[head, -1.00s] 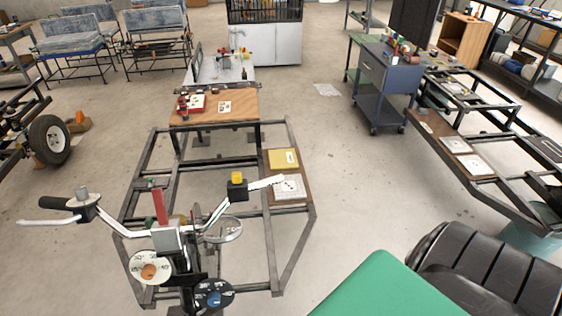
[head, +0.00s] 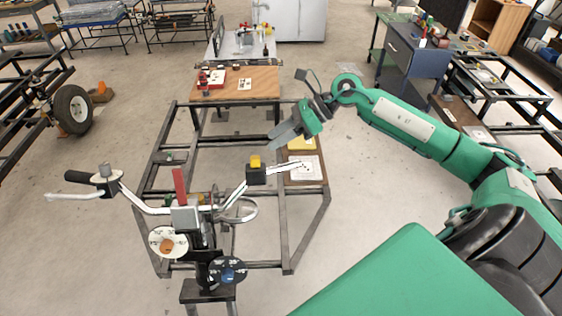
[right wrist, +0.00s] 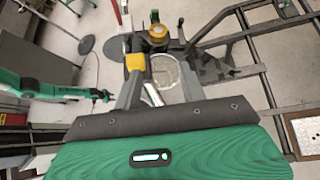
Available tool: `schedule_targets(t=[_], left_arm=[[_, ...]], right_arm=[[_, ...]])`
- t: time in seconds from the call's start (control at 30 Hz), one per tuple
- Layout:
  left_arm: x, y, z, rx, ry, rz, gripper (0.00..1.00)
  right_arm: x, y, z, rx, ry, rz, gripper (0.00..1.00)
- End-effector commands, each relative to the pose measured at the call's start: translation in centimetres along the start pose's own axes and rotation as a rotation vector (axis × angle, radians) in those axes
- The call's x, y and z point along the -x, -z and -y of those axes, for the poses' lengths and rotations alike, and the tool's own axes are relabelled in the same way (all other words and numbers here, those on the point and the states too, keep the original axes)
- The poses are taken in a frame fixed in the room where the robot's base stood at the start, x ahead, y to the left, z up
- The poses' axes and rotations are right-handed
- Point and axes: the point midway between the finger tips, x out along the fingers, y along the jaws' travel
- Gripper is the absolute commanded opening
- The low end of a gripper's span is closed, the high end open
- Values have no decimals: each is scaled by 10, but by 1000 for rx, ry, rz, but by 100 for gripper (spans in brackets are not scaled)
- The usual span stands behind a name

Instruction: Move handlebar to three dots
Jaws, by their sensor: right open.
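The handlebar (head: 135,203) is a white bent bar on a central stand, with a black grip (head: 80,178) at its left end. Its right arm carries a black block with a yellow top (head: 255,160) and ends in a white lever. A white dial (head: 167,243) and a dark blue dial (head: 228,270) with markings hang below the clamp; I cannot make out three dots on them. My right gripper (head: 285,135) is open and empty, above and beyond the yellow-topped block, apart from the bar. In the right wrist view a round yellow top (right wrist: 157,34) lies beyond the fingers.
A wooden board (head: 235,88) with a red item stands behind. A blue cart (head: 412,62) is at the back right.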

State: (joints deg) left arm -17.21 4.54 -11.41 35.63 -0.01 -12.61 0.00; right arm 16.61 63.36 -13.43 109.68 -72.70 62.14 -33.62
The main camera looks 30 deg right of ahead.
Motion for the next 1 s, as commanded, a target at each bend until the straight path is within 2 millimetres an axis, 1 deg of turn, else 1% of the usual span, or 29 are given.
schedule_targets(t=[0.03, 0.1, 0.2, 0.3, 0.43, 0.57, 0.67, 1.0], left_arm=[[3, 0, -1, 0, -1, 0, 36], [4, 0, -1, 0, -1, 1, 36], [5, 0, -1, 0, -1, 1, 36], [6, 0, -1, 0, -1, 2, 36], [7, -1, -1, 0, -1, 2, 36], [13, 0, -1, -1, -1, 2, 36], [20, 0, -1, -1, -1, 2, 36], [46, 3, 1, -2, 0, 2, 36]], right_arm=[[16, -7, -16, 131, 23, -101, 41], [35, -8, -32, 285, 54, -234, 41], [57, -7, -48, 447, 95, -390, 41], [72, -5, -57, 543, 124, -493, 41], [79, -3, -60, 591, 139, -548, 41], [71, 0, -58, 593, 138, -550, 41], [58, 7, -55, 590, 135, -548, 41], [4, 34, -37, 587, 136, -545, 41]])
